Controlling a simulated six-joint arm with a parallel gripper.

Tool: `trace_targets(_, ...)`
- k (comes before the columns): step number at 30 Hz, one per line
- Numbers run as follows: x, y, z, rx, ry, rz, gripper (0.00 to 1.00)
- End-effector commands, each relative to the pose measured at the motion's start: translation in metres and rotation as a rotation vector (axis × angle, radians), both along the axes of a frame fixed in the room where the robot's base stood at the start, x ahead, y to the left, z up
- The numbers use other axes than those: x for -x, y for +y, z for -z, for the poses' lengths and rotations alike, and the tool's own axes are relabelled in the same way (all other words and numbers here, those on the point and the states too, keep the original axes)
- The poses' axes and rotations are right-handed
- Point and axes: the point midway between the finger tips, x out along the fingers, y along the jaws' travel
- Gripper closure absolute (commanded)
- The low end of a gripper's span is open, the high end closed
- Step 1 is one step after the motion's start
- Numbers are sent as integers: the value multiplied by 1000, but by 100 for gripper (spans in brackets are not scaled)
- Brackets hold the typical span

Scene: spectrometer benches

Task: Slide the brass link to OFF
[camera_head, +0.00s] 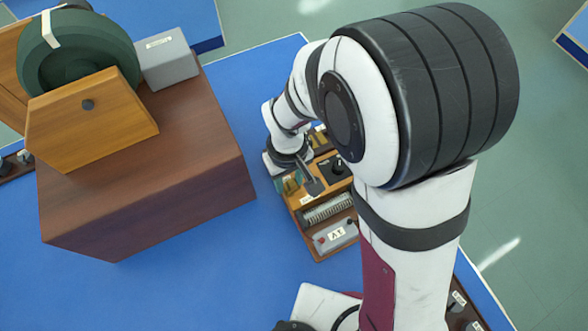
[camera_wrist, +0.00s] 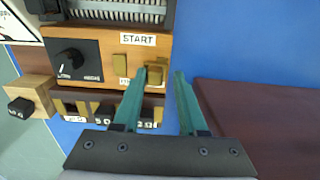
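In the wrist view a wooden control panel (camera_wrist: 95,33) carries a START label (camera_wrist: 138,39). Below it are a small brass plate (camera_wrist: 119,63) and a larger brass block (camera_wrist: 157,68) at the panel's right edge; I cannot tell for sure which is the brass link. No OFF label is readable; a label between them is partly hidden by my left finger. My gripper (camera_wrist: 162,76) is open, its two teal fingers apart with blue bench showing between them. The left fingertip overlaps the brass block in the picture; contact is unclear. The head view shows the panel box (camera_head: 301,207) partly behind my arm.
A black dial (camera_wrist: 71,58) is on the panel's left. A row of sockets (camera_wrist: 105,107) lies in front. A large brown wooden block (camera_wrist: 262,105) stands to the right, also in the head view (camera_head: 150,185). Blue bench lies between.

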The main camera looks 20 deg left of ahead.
Motion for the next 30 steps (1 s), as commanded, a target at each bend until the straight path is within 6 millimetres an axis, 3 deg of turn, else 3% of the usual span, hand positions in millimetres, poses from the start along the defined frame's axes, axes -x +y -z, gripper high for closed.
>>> trace_targets(2,0,0,0,1,-1,0,45)
trace_targets(10,-1,-1,0,1,-1,-1,45)
trace_targets(14,-2,-1,-9,0,-4,-1,45)
trace_targets(17,-2,-1,-30,-3,-7,-1,45)
trace_targets(27,-2,0,-129,-3,-7,-1,45)
trace_targets(30,-2,-1,-147,-1,-4,-1,45)
